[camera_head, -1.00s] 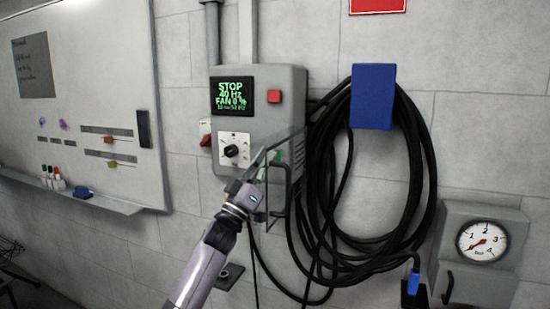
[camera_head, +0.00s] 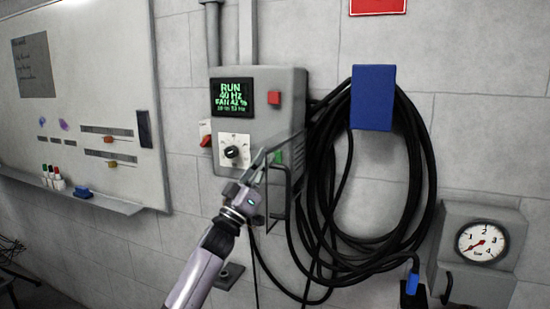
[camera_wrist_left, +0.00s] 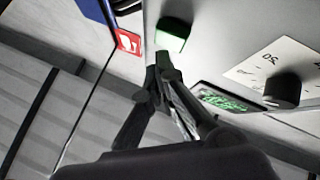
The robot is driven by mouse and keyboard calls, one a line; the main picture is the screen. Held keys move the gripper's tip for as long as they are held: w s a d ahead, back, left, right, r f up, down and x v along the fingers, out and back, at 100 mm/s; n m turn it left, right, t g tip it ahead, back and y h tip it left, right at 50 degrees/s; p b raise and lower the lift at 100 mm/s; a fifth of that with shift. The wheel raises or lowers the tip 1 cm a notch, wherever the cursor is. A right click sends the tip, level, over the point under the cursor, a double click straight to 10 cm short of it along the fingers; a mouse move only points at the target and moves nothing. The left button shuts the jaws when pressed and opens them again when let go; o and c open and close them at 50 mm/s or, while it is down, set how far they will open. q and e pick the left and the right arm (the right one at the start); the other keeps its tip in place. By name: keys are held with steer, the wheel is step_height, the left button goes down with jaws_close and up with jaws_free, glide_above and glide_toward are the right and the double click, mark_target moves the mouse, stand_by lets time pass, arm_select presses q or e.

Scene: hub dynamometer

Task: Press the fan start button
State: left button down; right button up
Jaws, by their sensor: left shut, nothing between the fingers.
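The grey control box (camera_head: 258,122) hangs on the wall. Its display (camera_head: 232,98) reads RUN, 40 Hz and a fan figure that looks like 42 %. A green button (camera_head: 279,157) is low on its front, partly behind my gripper; it also shows in the left wrist view (camera_wrist_left: 173,35). A red button (camera_head: 274,97) is right of the display. My left gripper (camera_head: 265,152) is shut and empty, its tips close beside the green button. In the wrist view the fingertips (camera_wrist_left: 163,68) lie just short of it; I cannot tell whether they touch. My right gripper is not in view.
A black dial (camera_head: 232,152) is left of my gripper, and a red switch (camera_head: 206,139) is on the box's left side. Coiled black cable (camera_head: 420,170) hangs close on the right under a blue holder (camera_head: 373,97). A gauge box (camera_head: 482,243) is lower right.

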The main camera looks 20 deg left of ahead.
arm_select(q)
steer(key=shift+s, duration=0.1)
steer(key=s+p, duration=0.1)
steer(key=s, duration=0.1)
steer(key=s+p, duration=0.1)
steer(key=s, duration=0.2)
steer(key=shift+s+a+p, duration=0.25)
steer(key=shift+s+p, duration=0.15)
stand_by(0.4)
